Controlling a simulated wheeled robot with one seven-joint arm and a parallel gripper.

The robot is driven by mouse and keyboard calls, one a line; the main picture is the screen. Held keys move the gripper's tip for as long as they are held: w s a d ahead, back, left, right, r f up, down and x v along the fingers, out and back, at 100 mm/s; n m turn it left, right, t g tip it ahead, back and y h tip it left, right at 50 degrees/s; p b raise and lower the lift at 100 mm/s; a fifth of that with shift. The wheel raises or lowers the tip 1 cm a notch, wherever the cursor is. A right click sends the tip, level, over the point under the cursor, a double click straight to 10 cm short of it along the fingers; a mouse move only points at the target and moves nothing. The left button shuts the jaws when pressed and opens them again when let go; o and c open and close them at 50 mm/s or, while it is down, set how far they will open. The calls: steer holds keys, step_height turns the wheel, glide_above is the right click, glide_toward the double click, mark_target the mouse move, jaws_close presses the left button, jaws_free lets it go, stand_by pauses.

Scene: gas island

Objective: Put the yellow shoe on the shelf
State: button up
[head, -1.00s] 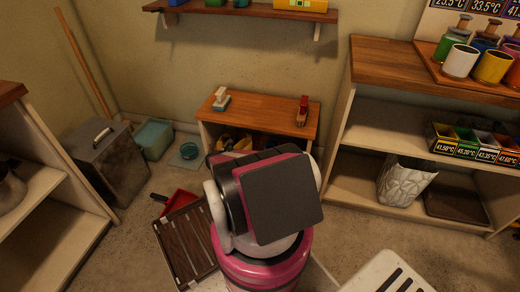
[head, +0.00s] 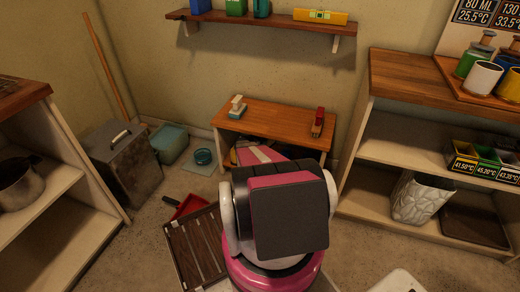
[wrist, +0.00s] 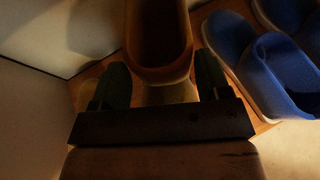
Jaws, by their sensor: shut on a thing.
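The yellow shoe (wrist: 158,68), dim and brownish in this light, is between the two fingers of my gripper (wrist: 162,80) in the wrist view. My gripper is shut on its near end; the far end runs off the top of the picture. In the head view my arm hides the gripper and most of the opening of a low wooden-topped shelf unit (head: 272,122). A little yellow shows inside that unit, too small to tell apart.
Blue shoes (wrist: 270,75) stand close to the right of my gripper, on a wooden board. A pale wall (wrist: 35,110) is at the left in the wrist view. A red stapler-like thing (head: 318,122) is on the low unit. A wall shelf (head: 270,33) is above.

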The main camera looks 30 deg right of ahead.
step_height(320, 180, down, 6)
steer(key=shift+r, duration=0.1)
steer(key=shift+f, duration=0.3)
steer(key=o, duration=1)
steer(key=shift+f, duration=0.15)
steer(key=shift+o, duration=0.2)
